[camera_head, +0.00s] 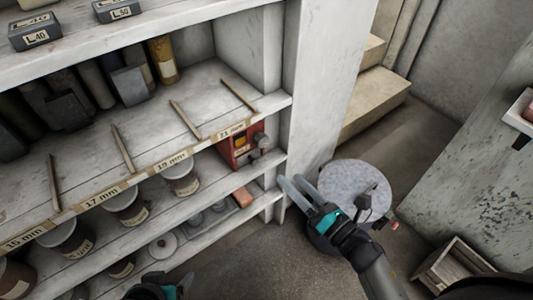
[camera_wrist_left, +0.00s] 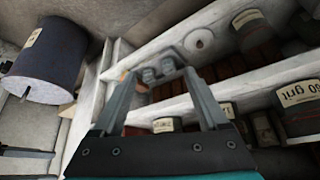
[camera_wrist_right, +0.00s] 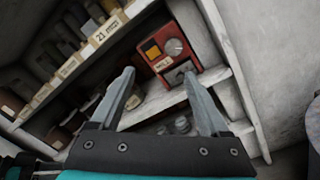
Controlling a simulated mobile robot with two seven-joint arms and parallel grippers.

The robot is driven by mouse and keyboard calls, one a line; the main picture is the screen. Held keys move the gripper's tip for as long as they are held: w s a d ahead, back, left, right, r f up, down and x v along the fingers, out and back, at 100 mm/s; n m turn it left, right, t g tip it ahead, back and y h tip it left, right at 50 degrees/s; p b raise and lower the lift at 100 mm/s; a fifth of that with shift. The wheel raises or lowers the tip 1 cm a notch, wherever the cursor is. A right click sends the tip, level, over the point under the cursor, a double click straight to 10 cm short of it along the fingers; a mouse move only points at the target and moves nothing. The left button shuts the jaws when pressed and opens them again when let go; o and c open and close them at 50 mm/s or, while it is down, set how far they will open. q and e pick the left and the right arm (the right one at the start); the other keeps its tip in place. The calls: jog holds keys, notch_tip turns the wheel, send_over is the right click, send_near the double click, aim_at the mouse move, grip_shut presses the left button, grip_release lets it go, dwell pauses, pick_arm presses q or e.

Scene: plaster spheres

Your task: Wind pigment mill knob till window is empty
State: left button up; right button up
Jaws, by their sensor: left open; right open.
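The red pigment mill (camera_head: 238,150) stands on the middle shelf at its right end. In the right wrist view the mill (camera_wrist_right: 185,27) shows an orange-yellow window (camera_wrist_right: 151,49), a round grey knob (camera_wrist_right: 173,47) to its right, a pale label below and a dark fitting under the knob. My right gripper (camera_head: 291,180) is open and empty, in front of and right of the mill; in its wrist view the mill lies beyond the fingertips (camera_wrist_right: 158,73), apart from them. My left gripper (camera_head: 169,284) is open and empty at the bottom of the head view, low before the shelves.
White shelf boards and an upright post (camera_head: 312,90) frame the mill closely. Labelled jars (camera_head: 181,178) stand left of it. A round grey-topped drum (camera_head: 350,180) stands right, behind my right gripper.

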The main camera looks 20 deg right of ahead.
jog(key=d+n+h+b, duration=0.1)
jog(key=d+n+b, duration=0.1)
jog(key=n, duration=0.3)
jog(key=b, duration=0.2)
send_near(264, 143)
jog(key=shift+n, duration=0.4)
jog(key=x, duration=0.7)
jog(key=shift+w+r, duration=0.1)
pick_arm(q)
jog(key=w+d+r+t+h, duration=0.2)
jog(key=w+d+r+t, duration=0.1)
jog(key=d+r+t, duration=0.1)
jog(key=shift+d+r+t, duration=0.3)
jog(key=shift+d+r, duration=0.3)
jog(key=shift+r, duration=0.25)
pick_arm(e)
jog(key=shift+x, duration=0.8)
jog(key=shift+c, duration=0.3)
grip_shut()
